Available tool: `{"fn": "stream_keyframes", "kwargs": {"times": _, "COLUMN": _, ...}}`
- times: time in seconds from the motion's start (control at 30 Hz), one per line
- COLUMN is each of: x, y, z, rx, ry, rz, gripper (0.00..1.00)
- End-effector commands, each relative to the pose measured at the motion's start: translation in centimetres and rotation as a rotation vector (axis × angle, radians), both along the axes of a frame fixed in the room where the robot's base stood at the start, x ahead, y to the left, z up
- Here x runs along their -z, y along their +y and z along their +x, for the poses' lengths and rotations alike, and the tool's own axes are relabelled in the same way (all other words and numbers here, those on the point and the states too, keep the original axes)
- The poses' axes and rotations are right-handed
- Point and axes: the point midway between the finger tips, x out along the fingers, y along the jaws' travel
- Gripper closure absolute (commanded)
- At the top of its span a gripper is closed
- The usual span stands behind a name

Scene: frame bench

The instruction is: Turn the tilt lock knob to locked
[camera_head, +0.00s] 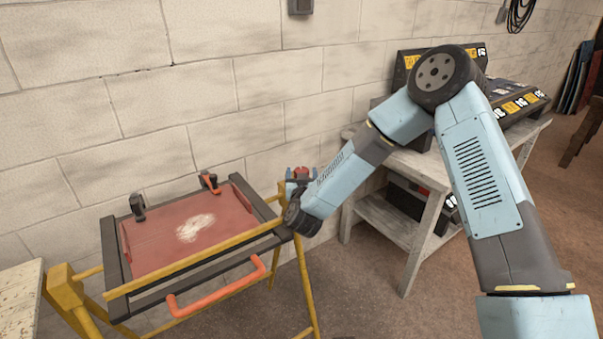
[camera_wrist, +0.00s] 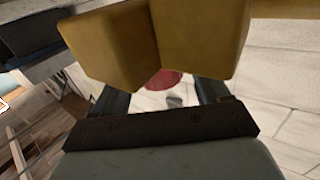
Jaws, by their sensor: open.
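The tilt frame stands at the left in the head view, with yellow rails (camera_head: 190,263) around a dark red panel (camera_head: 160,238). My gripper (camera_head: 299,178) is at the frame's right end, by the yellow post. A small red part (camera_head: 301,172), probably the tilt lock knob, shows there, largely hidden by my gripper. In the wrist view my gripper (camera_wrist: 163,90) is open, and a round red shape (camera_wrist: 163,79) shows between the fingers. Yellow blocks (camera_wrist: 160,40) cover part of it. I cannot tell contact or which way the knob is turned.
An orange handle (camera_head: 217,289) runs along the frame's front. A black clamp (camera_head: 137,207) and an orange-levered clamp (camera_head: 211,183) sit at the panel's back edge. A workbench (camera_head: 431,184) with dark cases stands at the right. The block wall is close behind.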

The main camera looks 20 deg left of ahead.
Motion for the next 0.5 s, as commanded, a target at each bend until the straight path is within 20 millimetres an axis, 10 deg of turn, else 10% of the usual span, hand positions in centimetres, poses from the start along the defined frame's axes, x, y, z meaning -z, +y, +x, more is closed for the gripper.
{"fn": "stream_keyframes", "kwargs": {"times": 0.5, "x": 0.1, "y": -2.5, "z": -8.5, "rx": 0.0, "ry": 0.001, "rz": 0.0, "gripper": 0.25}}
